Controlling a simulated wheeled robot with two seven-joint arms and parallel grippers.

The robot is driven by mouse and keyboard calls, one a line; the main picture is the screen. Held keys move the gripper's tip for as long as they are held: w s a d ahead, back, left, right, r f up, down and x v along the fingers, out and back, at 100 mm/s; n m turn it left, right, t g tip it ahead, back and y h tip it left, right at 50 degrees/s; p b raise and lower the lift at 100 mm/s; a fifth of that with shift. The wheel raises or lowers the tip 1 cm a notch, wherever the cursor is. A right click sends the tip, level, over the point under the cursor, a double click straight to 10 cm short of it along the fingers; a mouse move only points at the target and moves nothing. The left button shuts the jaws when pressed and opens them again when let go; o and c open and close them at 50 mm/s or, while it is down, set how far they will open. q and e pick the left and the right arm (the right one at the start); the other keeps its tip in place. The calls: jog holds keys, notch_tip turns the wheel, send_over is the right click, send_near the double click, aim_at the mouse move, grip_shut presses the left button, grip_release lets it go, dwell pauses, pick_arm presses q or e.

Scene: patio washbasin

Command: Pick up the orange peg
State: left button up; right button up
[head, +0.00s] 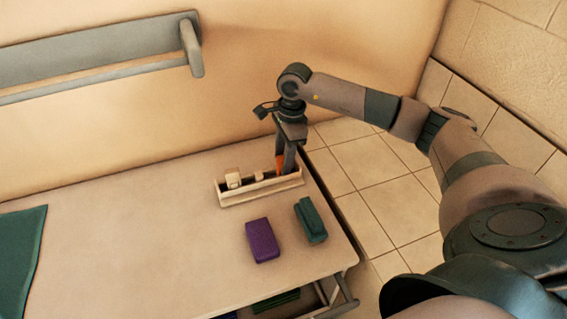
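The orange peg (280,166) stands in the right part of a shallow cream tray (262,192) on the table. Only a small piece of the peg shows, because my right gripper's fingers and the tray wall hide the rest. My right gripper (284,160) points down into the tray from above, with its fingertips right at the peg. I cannot tell whether the fingers are shut on the peg or only around it. My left gripper is not in view.
Cream pieces (234,180) lie in the tray's left part. A purple block (262,240) and a green block (310,220) lie in front of it. A green cloth (20,255) is at the left. A grey wall rail (100,50) hangs above. The table's middle-left is clear.

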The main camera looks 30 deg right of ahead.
jog(key=shift+c, duration=0.3)
grip_shut()
jog(key=shift+r, duration=0.1)
notch_tip(320, 180, up, 18)
jog(key=p, duration=0.7)
jog(key=shift+a, duration=0.1)
dwell(0.5)
